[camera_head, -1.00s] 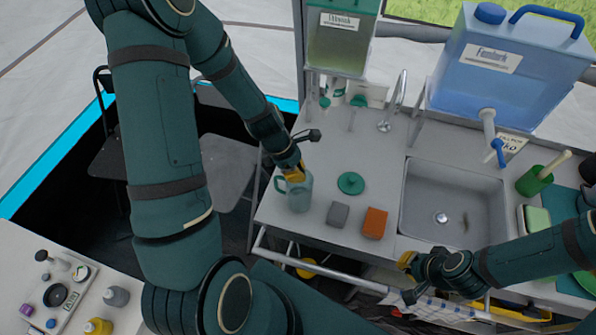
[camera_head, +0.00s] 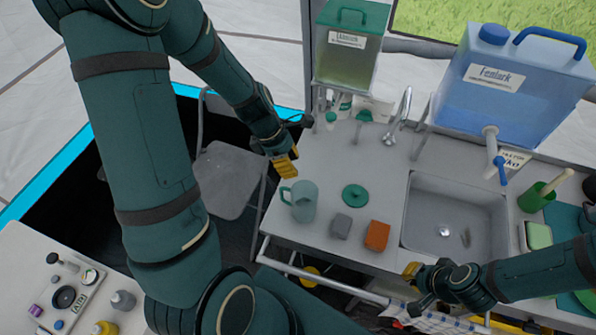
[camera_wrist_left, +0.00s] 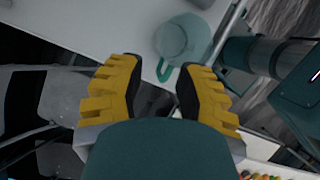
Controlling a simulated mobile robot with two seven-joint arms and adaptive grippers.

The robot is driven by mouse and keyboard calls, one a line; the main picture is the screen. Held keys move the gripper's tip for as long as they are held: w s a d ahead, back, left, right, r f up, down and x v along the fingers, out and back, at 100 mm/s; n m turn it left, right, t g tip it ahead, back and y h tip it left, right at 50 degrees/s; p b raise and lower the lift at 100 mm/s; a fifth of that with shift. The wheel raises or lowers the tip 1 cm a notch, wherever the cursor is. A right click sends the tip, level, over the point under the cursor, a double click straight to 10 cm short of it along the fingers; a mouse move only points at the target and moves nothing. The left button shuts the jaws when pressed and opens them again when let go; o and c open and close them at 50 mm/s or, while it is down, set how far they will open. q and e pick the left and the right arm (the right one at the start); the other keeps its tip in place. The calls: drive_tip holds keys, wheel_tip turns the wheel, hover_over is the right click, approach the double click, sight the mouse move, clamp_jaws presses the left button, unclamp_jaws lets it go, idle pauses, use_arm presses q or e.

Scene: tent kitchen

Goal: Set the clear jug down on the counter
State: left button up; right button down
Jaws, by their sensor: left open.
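The clear jug (camera_head: 303,203) stands upright on the counter (camera_head: 283,229), near its left front corner, with its handle toward the left. In the left wrist view the jug (camera_wrist_left: 183,40) is seen from above, apart from the fingers, with its handle pointing toward them. My left gripper (camera_head: 285,168) is above and to the left of the jug, off its handle. In the left wrist view my left gripper (camera_wrist_left: 152,85) has its fingers spread with nothing between them. My right gripper (camera_head: 411,283) is by the counter's front edge, below the sink; its finger opening cannot be made out.
A green lid (camera_head: 355,196), a grey block (camera_head: 341,226) and an orange sponge (camera_head: 377,236) lie right of the jug. The sink (camera_head: 451,205) is further right. A green dispenser (camera_head: 349,55) and a blue water container (camera_head: 512,90) stand behind. A grey chair (camera_head: 225,178) is to the left.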

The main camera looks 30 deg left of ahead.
use_arm(q)
drive_tip(key=shift+v, duration=1.4)
use_arm(e)
drive_tip(key=shift+r, duration=0.35)
